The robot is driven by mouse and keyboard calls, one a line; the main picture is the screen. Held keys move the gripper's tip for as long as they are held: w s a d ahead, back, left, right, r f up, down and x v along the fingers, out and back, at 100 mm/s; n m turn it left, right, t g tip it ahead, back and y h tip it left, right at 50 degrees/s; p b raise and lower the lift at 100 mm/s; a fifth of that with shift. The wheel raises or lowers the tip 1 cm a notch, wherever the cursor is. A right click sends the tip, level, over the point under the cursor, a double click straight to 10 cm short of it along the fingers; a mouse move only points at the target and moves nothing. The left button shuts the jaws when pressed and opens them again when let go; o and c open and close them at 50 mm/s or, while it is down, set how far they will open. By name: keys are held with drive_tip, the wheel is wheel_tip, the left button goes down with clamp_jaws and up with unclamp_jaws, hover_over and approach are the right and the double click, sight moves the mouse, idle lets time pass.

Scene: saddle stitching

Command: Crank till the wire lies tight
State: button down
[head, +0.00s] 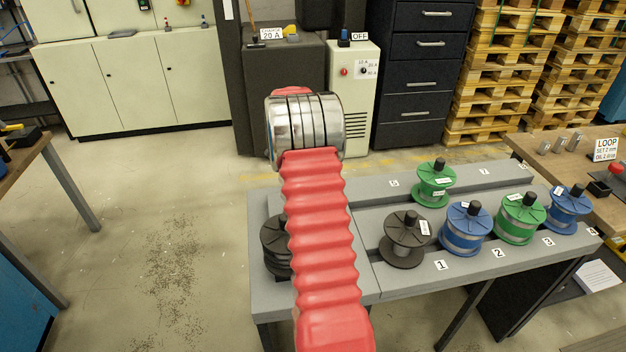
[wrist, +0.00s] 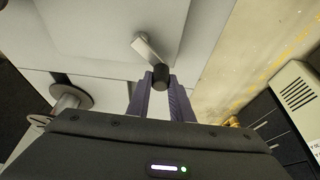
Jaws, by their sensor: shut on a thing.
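In the wrist view my gripper (wrist: 161,86) has its two purple-grey fingers closed around the black knob (wrist: 161,72) of a crank. The crank's pale metal arm (wrist: 147,48) runs up and left from the knob to a grey machine body (wrist: 105,25). A grey spool (wrist: 73,98) with a round flange shows at the left of the same view. No wire can be made out there, so I cannot tell whether it is tight. In the head view my red-sleeved arm hides my gripper and the crank.
A grey table (head: 400,291) at the right holds a black spool (head: 405,236), a blue spool (head: 466,228), a green spool (head: 519,218) and others beside numbered labels. A dark grey machine (head: 246,100) and a cream switch cabinet (head: 350,105) stand behind. Open floor lies at the left.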

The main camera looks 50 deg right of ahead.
drive_tip(key=m, duration=0.1)
drive_tip(key=s+m, duration=0.1)
drive_tip(key=m+y, duration=0.1)
drive_tip(key=shift+s+a+m+g, duration=0.2)
drive_tip(key=shift+s+m+g, duration=0.1)
drive_tip(key=shift+m+g, duration=0.1)
drive_tip(key=shift+s+a+m+g+y, duration=0.2)
drive_tip(key=shift+s+m+y, duration=0.25)
drive_tip(key=shift+m, duration=0.6)
drive_tip(key=shift+s+a+m+g+y, duration=0.1)
drive_tip(key=shift+s+a+m+y, duration=0.25)
drive_tip(key=shift+m, duration=0.7)
drive_tip(key=c, duration=1.9)
unclamp_jaws()
drive_tip(key=o, duration=0.3)
drive_tip(key=shift+d, duration=0.15)
drive_tip(key=v, duration=1.3)
drive_tip(key=shift+w+d+r, duration=0.1)
drive_tip(key=shift+w+r, duration=0.05)
drive_tip(key=shift+r, duration=0.15)
